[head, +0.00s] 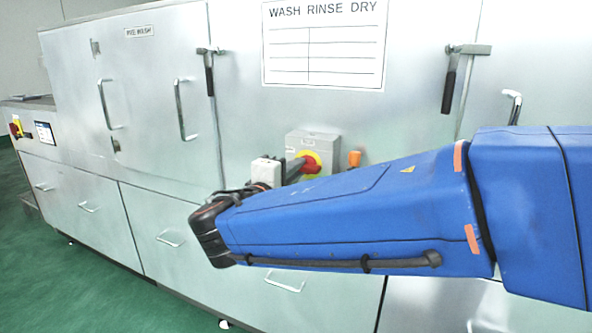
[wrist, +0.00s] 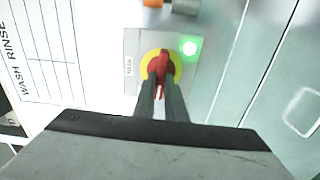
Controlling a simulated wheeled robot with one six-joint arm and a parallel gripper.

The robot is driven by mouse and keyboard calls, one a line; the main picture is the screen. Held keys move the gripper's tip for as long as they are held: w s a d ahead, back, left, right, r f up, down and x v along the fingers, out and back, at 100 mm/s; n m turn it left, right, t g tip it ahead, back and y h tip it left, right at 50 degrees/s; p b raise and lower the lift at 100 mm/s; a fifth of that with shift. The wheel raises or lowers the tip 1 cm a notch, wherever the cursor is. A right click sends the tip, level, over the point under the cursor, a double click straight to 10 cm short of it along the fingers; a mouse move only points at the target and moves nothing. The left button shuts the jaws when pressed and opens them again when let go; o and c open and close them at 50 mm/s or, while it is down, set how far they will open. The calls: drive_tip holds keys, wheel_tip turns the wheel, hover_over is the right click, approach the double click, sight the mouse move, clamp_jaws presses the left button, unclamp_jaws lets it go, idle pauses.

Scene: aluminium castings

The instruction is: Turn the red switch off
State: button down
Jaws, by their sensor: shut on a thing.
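The red switch (wrist: 161,67) is a rotary handle on a yellow disc, mounted on a grey box (head: 325,146) on the front of the washing machine. In the head view the red and yellow switch (head: 311,164) shows just past my gripper (head: 298,168). In the wrist view my gripper (wrist: 162,88) has its two dark fingers shut on the red handle. The handle points along the picture's vertical there. A green lamp (wrist: 189,47) glows on the box beside the switch. My fingers hide part of the handle.
A second red and yellow switch (head: 16,127) sits at the machine's far left end. Door handles (head: 180,108) and black-gripped levers (head: 449,92) stick out from the steel front. An orange part (head: 354,158) is right of the box. Green floor lies open at lower left.

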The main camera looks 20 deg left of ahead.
drive_tip(key=shift+n, duration=0.3)
drive_tip(key=c, duration=1.8)
unclamp_jaws()
drive_tip(key=s+a, duration=0.1)
drive_tip(key=s, duration=1.6)
drive_tip(key=shift+s+a, duration=0.2)
